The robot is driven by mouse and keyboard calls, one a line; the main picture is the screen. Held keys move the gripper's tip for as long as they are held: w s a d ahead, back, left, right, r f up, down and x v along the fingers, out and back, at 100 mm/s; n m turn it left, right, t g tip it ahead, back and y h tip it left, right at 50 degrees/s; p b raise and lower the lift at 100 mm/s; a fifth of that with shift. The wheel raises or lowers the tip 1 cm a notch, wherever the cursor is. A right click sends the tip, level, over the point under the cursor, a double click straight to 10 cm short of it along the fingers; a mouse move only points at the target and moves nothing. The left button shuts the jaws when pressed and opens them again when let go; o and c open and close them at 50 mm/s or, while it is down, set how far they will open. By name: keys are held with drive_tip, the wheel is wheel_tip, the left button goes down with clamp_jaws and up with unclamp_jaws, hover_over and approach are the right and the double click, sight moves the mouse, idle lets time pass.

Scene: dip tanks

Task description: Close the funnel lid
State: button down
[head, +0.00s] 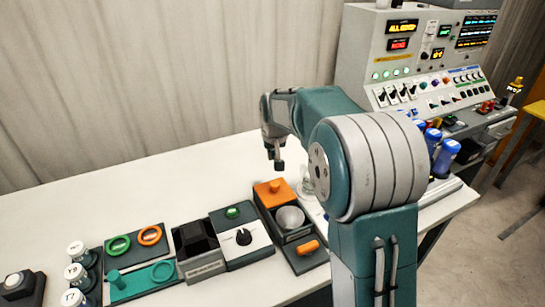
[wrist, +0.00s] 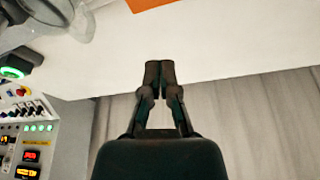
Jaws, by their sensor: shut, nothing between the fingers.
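A dark unit on the table holds a grey round funnel cup (head: 290,218), its mouth uncovered. An orange square lid with a small knob (head: 273,192) sits behind the cup, not over it. An orange handle (head: 308,247) lies at the unit's front. My gripper (head: 276,163) hangs above and behind the orange lid, apart from it. In the wrist view, my gripper (wrist: 160,68) has its fingertips together with nothing between them. Only an edge of an orange surface (wrist: 150,4), likely the lid, shows at the top there.
A clear glass object (head: 305,186) stands right of the lid, partly behind my arm. A control console (head: 425,60) rises at right. The table's back left is clear.

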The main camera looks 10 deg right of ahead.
sight(275, 188)
drive_tip(key=f, duration=0.6)
drive_tip(key=shift+s+f, duration=0.2)
drive_tip(key=shift+s, duration=0.7)
drive_tip(key=shift+s, duration=0.1)
